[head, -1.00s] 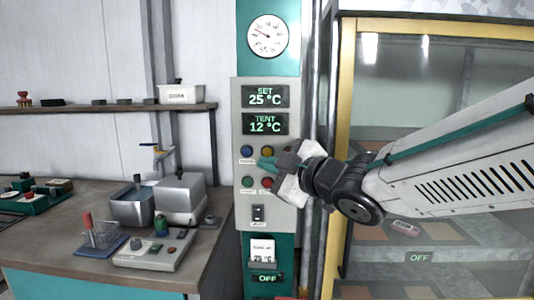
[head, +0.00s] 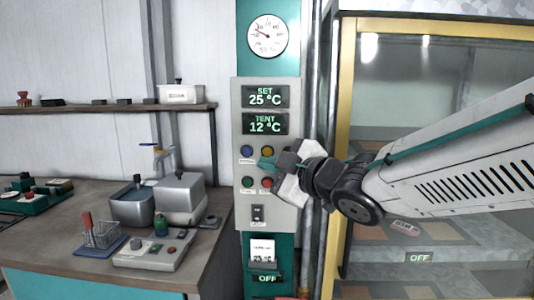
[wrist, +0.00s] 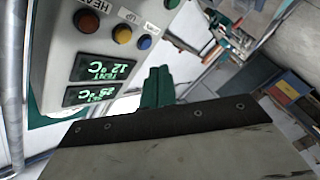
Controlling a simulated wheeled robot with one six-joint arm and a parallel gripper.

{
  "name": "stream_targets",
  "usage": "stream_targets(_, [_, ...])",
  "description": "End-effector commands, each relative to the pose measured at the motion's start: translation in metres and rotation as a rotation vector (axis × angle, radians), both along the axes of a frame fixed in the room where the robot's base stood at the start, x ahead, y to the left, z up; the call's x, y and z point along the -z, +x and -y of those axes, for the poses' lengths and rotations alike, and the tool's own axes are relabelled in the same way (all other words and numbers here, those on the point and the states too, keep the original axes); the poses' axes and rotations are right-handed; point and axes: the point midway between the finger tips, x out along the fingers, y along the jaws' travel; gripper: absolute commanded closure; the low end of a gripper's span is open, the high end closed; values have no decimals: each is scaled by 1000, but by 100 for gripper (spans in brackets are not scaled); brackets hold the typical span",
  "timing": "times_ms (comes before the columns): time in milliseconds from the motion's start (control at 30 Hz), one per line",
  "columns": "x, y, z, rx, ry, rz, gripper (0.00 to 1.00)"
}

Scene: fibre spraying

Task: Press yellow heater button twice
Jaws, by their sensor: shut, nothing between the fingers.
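The control panel (head: 238,205) has a blue button (head: 246,151) and an amber button (head: 266,151) in its upper row. My gripper (head: 266,163) is shut and empty, in front of the panel just below the amber button. Its green fingers also show in the wrist view (wrist: 157,86). I see no clear contact with a button.
The displays read SET 25 °C (head: 265,96) and TENT 12 °C (head: 265,124). Below are a green button (head: 247,182), a red button (head: 267,183) and a switch (head: 258,213). A pipe and a yellow-framed glass chamber (head: 343,100) stand right. A cluttered bench (head: 60,245) stands left.

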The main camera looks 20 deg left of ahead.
Motion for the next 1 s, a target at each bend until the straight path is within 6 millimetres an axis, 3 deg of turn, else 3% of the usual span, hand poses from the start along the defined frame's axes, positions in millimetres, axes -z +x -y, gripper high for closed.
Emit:
stream_targets(733, [0,3,6,18,-4,-8,100])
stream_targets(867, [2,18,40,127,-29,-64,100])
stream_targets(967, [9,33,93,289,-61,-160,100])
stream_targets(1000, [14,37,120,366,-74,-210,100])
